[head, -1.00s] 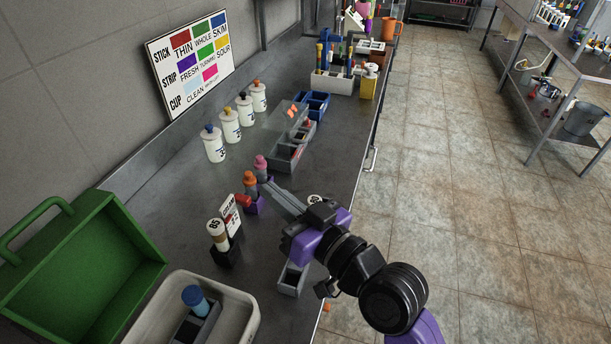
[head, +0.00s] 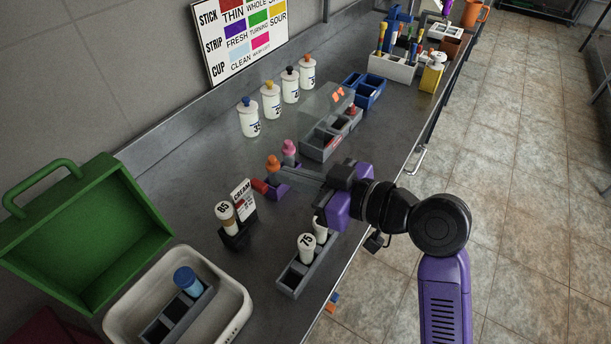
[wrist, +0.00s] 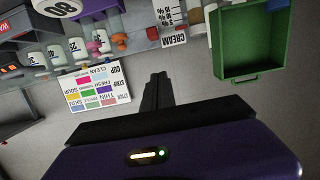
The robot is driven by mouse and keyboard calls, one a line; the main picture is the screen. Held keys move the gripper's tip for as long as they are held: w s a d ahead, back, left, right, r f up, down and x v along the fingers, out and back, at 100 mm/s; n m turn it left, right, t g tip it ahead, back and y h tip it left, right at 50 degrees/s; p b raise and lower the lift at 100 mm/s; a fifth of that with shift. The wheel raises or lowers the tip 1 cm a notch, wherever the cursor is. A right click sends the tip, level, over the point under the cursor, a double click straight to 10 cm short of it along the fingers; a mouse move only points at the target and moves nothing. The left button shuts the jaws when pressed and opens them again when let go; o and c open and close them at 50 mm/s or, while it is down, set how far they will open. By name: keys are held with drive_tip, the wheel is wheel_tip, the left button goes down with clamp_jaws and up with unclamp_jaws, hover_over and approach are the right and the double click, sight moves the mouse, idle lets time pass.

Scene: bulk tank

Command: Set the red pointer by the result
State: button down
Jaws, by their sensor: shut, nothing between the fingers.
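A small red piece (head: 260,186), which I take to be the red pointer, sits beside the white CREAM scale card (head: 243,195). In the wrist view the red piece (wrist: 152,33) shows next to the card (wrist: 169,14). The card stands by a dark holder with a vial marked 85 (head: 226,214). My gripper (head: 285,172) is shut and empty, its fingers pointing left near the orange-capped (head: 273,164) and pink-capped (head: 289,148) bottles. I cannot tell how close the fingertips are to the red piece. The wrist view shows the shut fingers (wrist: 158,78) apart from it.
A result board (head: 240,40) with STICK, STRIP and CUP rows stands against the wall. A grey rack (head: 290,283) with a vial marked 75 is near the bench's front edge. A green caddy (head: 80,230), a white tub (head: 236,328) and several white bottles (head: 249,120) stand around.

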drive_tip(key=p, duration=0.1)
hover_over(265, 190)
drive_tip(key=v, duration=0.2)
drive_tip(key=f, duration=0.2)
wheel_tip(265, 190, down, 4)
drive_tip(key=shift+w+a+r, duration=0.1)
drive_tip(key=shift+w+a, duration=0.05)
drive_tip(key=shift+w, duration=0.05)
wheel_tip(265, 190, down, 3)
drive_tip(key=b, duration=0.3)
drive_tip(key=shift+r, duration=0.15)
